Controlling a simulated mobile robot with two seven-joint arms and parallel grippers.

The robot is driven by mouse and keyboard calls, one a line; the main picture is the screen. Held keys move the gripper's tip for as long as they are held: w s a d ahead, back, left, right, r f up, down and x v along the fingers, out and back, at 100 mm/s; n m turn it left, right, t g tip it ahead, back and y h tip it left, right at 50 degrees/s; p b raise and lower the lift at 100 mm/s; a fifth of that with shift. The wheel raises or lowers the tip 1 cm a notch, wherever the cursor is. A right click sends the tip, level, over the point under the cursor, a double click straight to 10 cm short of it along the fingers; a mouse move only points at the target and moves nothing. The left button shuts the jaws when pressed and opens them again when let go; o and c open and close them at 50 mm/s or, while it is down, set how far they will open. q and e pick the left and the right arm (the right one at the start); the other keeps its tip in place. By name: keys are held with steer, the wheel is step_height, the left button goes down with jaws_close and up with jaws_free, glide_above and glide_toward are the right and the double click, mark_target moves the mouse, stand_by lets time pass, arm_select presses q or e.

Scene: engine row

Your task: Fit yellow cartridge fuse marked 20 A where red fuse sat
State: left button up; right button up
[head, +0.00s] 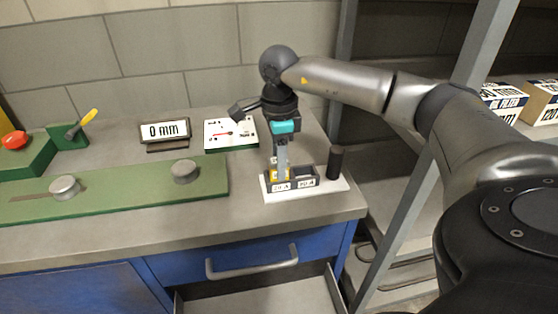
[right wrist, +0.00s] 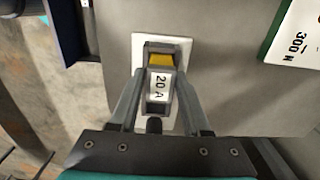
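The yellow fuse (head: 287,176) sits low in the left compartment of a dark two-slot holder, above a front label reading 20 A. Its yellow part (right wrist: 161,60) also shows in the right wrist view, with a white 20 A label (right wrist: 158,86) just below. My right gripper (head: 283,176) points down at this compartment. In the right wrist view its fingers (right wrist: 160,80) stand on both sides of the label and fuse. I cannot tell whether they press on it. The right compartment (head: 304,172) looks empty. No red fuse is visible. My left gripper is out of view.
The holder stands on a white base (head: 335,185) with a black post (head: 336,162) at its right. A green fixture (head: 130,190) with knobs, a 0 mm display (head: 165,132) and a dial panel (head: 222,135) stand left. A blue drawer (head: 245,262) is below; shelving is right.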

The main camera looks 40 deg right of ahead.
steer(key=shift+o, duration=1.3)
steer(key=shift+r, duration=0.1)
step_height(320, 180, up, 12)
steer(key=p, duration=0.2)
steer(key=shift+r, duration=0.15)
